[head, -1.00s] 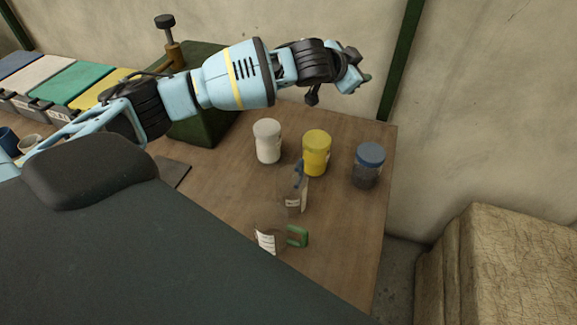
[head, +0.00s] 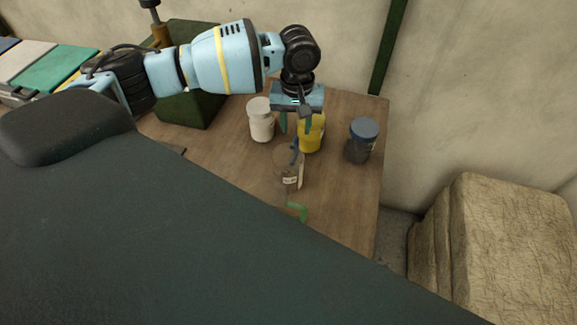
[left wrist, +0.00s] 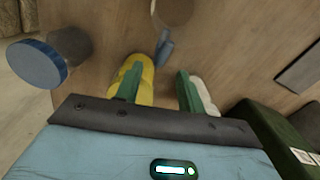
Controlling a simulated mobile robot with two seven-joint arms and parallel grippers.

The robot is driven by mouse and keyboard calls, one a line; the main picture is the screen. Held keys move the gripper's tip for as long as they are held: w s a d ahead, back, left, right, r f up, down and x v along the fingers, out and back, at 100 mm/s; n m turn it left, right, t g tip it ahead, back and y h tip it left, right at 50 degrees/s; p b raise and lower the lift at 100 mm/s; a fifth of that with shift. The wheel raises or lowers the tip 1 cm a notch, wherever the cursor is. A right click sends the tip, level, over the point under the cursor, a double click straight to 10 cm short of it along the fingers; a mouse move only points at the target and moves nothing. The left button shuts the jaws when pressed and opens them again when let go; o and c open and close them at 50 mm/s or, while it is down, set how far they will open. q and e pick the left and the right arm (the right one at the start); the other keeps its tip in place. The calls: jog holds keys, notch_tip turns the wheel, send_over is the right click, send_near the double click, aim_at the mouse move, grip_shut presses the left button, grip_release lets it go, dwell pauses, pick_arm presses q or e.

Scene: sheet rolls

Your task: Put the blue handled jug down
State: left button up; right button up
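The blue handled jug (head: 290,172) is a clear jug with a pale label, upright on the wooden table in the head view. Its blue handle (head: 294,148) is on the far side, facing my left gripper. My left gripper (head: 295,130) points down above the table, just beyond the handle, with its fingers apart and nothing between them. In the left wrist view the handle (left wrist: 163,47) lies ahead of the open fingers (left wrist: 158,78), apart from them; the jug's body (left wrist: 174,10) is cut off by the top edge. My right gripper is not in view.
A yellow jar (head: 311,138) and a white jar (head: 261,124) stand close by the left gripper. A blue-lidded jar (head: 361,142) stands to the right. A green handled jug (head: 299,210) is nearer, partly hidden by my body. Bare table (head: 345,195) lies right of the jugs.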

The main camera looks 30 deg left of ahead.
aim_at(296, 140)
pick_arm(q)
jog(key=shift+w+f+b, duration=0.15)
jog(key=shift+f, duration=1.5)
jog(key=shift+w+f+b, duration=0.1)
jog(key=shift+f+b, duration=0.05)
jog(key=shift+f, duration=1.45)
grip_shut()
